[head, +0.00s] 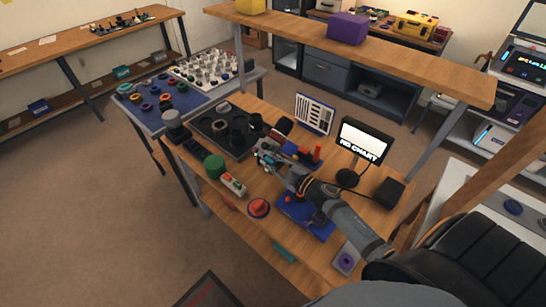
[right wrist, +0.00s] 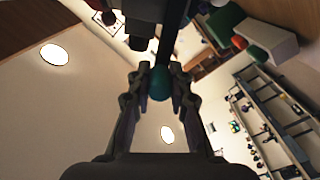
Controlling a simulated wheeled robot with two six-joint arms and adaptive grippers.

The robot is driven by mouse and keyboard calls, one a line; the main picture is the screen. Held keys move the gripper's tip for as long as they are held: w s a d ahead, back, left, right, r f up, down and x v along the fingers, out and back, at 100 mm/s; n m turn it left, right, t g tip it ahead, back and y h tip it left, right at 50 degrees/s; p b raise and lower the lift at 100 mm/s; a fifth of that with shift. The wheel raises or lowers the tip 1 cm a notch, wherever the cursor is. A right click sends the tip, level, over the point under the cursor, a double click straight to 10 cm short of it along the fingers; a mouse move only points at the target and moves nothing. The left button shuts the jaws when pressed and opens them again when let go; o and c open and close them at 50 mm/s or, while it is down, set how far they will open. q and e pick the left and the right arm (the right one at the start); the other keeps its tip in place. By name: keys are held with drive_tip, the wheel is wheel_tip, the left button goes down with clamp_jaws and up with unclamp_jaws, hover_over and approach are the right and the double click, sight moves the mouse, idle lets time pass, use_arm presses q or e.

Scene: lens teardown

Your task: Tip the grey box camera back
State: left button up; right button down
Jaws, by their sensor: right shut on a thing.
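My right gripper (head: 262,152) reaches in over the wooden bench from the lower right, by the near right corner of the black tray (head: 211,141). In the right wrist view its fingers (right wrist: 159,80) are shut on a small round teal knob (right wrist: 159,84). A dark rod (right wrist: 168,40) runs up from beside the knob, next to dark blocky parts (right wrist: 141,22). I cannot pick out the grey box camera for certain; the gripper and wrist hide part of that spot. My left gripper is not in view.
A green cylinder (head: 213,166), a red-and-white box (head: 233,185) and a red round dish (head: 259,208) stand along the near bench edge. A lit screen (head: 361,142) and black box (head: 388,192) stand right. A shelf board (head: 390,63) spans above the back.

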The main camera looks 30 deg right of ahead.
drive_tip(key=shift+s+a+f, duration=0.1)
drive_tip(key=shift+a+f, duration=0.05)
drive_tip(key=shift+f, duration=0.05)
idle(0.3)
drive_tip(key=c, duration=1.2)
unclamp_jaws()
drive_tip(key=v, duration=1.2)
